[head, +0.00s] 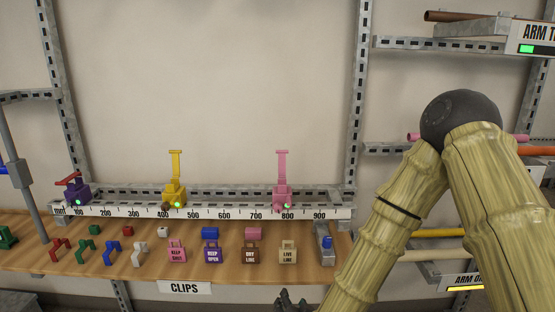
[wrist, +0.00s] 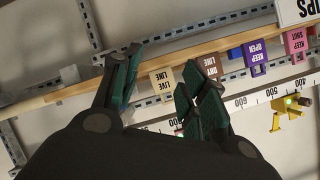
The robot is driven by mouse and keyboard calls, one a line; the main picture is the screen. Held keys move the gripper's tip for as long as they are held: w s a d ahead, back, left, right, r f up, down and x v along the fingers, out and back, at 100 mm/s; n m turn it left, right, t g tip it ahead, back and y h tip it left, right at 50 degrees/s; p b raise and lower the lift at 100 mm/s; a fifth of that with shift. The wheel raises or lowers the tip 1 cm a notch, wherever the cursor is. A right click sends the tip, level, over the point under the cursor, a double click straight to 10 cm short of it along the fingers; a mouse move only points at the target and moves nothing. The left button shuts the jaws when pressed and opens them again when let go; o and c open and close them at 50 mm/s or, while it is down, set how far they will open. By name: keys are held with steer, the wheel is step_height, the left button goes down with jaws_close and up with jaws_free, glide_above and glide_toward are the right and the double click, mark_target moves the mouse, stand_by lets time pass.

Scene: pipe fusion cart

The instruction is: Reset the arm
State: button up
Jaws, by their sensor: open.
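My arm (head: 395,225) stands at the right of the head view, its bamboo-like links bent at a dark joint. My gripper (head: 291,299) shows only in part at the bottom edge of the head view, below the shelf front. In the wrist view my gripper (wrist: 158,88) is open, its dark green fingers spread apart with nothing between them. Behind the fingers is the shelf edge with hanging tags. The LIVE LINE tag (wrist: 162,84) appears between the fingertips, and I cannot tell how far off it is.
A wooden shelf (head: 130,262) holds clips, tags and small blocks. Above it runs a ruler rail (head: 235,212) with a purple clamp (head: 76,192), a yellow clamp (head: 175,185) and a pink clamp (head: 282,185). Pipes lie on racks (head: 420,43) at the right, partly behind my arm.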

steer(key=s+d+f+n+g+p, duration=0.2)
steer(key=s+d+f+g, duration=0.3)
steer(key=s+f, duration=0.5)
steer(key=s+d+f+n+g+p, duration=0.2)
steer(key=s+d+f+g+p, duration=0.15)
steer(key=s+d+f, duration=0.55)
steer(key=s+d+n+g+h+p, duration=0.1)
steer(key=s+d+g, duration=0.3)
steer(key=s, duration=1.1)
steer(key=shift+d+f+h, duration=0.4)
steer(key=shift+d, duration=0.15)
steer(key=shift+c, duration=0.2)
